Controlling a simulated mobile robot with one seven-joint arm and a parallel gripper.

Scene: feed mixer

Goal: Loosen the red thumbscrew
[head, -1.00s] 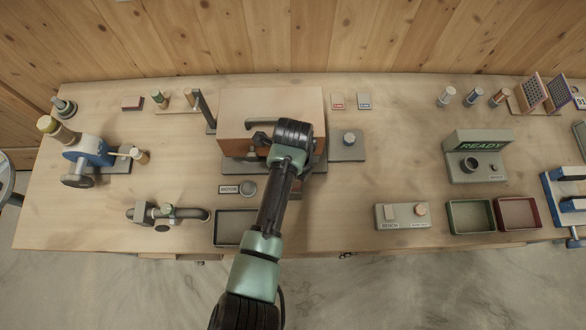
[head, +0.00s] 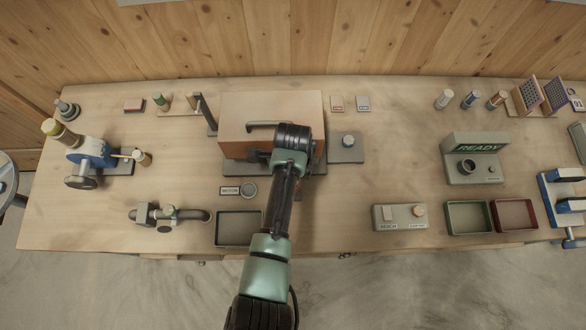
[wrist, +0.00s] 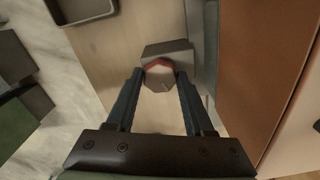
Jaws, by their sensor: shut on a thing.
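The red thumbscrew (wrist: 158,66) shows in the wrist view as a pale faceted head with a red rim, in front of a small grey block. My gripper (wrist: 160,76) has one finger on each side of the head and is shut on it. In the head view my arm reaches to the front right of the brown mixer box (head: 240,108), and my wrist hides the thumbscrew and the fingertips there. The box's brown side also shows in the wrist view (wrist: 258,70), close to the right of the fingers.
A dark handle (head: 265,125) lies along the box. A grey tray (head: 237,244) and a motor knob (head: 249,190) are left of my arm. A grey plate with a knob (head: 348,142) is right of the box.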

